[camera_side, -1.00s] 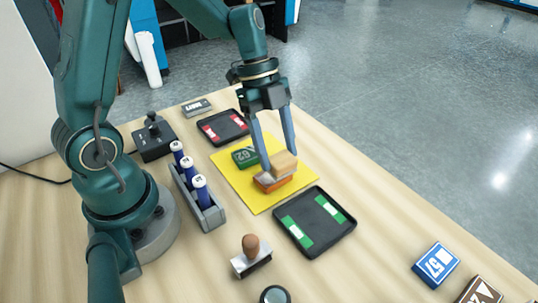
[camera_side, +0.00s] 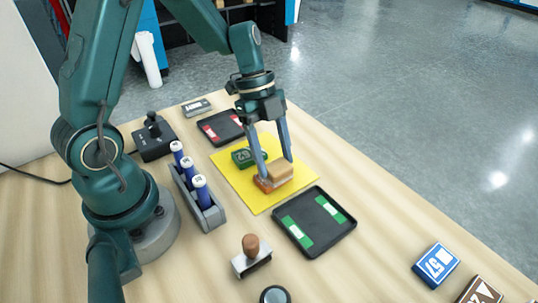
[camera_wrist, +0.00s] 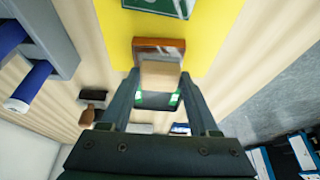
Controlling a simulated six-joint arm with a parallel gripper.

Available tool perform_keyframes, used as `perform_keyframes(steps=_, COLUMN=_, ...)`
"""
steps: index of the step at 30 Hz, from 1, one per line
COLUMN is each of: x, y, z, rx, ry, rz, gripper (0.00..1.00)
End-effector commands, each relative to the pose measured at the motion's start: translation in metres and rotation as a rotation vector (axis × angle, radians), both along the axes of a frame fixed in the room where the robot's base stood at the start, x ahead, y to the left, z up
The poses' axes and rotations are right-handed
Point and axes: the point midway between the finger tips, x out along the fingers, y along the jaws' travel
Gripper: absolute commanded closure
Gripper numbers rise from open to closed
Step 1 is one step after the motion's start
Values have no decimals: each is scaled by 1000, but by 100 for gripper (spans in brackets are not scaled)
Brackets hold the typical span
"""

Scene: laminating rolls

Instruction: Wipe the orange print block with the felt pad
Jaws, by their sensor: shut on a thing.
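The orange print block (camera_side: 264,185) lies on the yellow mat (camera_side: 263,204), and its orange edge also shows in the wrist view (camera_wrist: 148,42). My gripper (camera_side: 276,167) is shut on the tan felt pad (camera_side: 281,171). The pad is at the top of the orange block and covers part of it. The pad also shows between my fingers in the wrist view (camera_wrist: 160,75). Whether the pad's underside touches the block is hidden.
A green block (camera_side: 243,156) lies behind on the mat. A black tray with green strips (camera_side: 333,237) is in front, and one with red strips (camera_side: 222,140) is behind. A grey rack of blue bottles (camera_side: 208,214) stands left. A wooden-handled stamp (camera_side: 250,246) stands in front.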

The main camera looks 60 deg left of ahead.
Motion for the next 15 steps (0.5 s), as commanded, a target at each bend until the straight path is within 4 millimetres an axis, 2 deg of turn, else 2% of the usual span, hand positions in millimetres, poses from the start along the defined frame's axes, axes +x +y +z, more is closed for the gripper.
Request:
perform_keyframes(steps=4, x=-3, y=-11, z=0, rx=-1, ry=2, rz=-1, gripper=90)
perform_keyframes(steps=15, x=-5, y=24, z=0, rx=1, ry=0, rz=4, gripper=90)
